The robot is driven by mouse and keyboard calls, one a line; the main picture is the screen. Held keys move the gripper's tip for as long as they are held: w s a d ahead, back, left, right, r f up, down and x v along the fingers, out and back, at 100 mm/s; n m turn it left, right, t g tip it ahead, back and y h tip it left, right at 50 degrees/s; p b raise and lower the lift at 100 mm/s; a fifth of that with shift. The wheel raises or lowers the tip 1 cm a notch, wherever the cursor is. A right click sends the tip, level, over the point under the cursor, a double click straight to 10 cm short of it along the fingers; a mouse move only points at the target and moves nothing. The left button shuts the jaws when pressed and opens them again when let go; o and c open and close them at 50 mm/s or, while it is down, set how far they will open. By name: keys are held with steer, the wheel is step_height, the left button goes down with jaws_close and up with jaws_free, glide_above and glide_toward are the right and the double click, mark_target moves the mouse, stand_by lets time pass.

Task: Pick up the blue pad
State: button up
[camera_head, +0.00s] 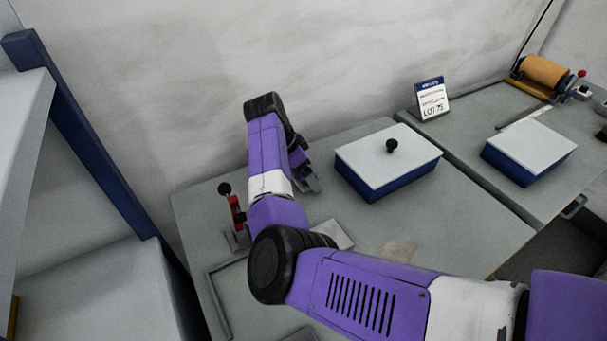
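No separate blue pad can be made out for certain. A low blue block with a pale flat top and no knob (529,150) lies on the right bench. A blue box with a pale lid and black knob (372,180) stands on the nearer bench. My gripper (313,184) points down over the nearer bench, just left of the knobbed box and apart from it in the picture. Its fingers are small and partly hidden by my wrist, so whether they are open or hold anything is unclear.
A red and black clamp (235,209) stands left of my arm. A sign card (431,98) stands behind the boxes. A copper-coloured roll (544,72) sits at the far right. A blue-posted shelf (75,130) is at left. The bench (470,225) is clear right of the knobbed box.

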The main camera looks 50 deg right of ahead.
steer(key=shift+f, duration=0.15)
steer(key=c, duration=1.3)
steer(key=shift+c, duration=0.2)
step_height(320, 180, up, 20)
steer(key=b, duration=0.2)
steer(key=shift+d, duration=0.1)
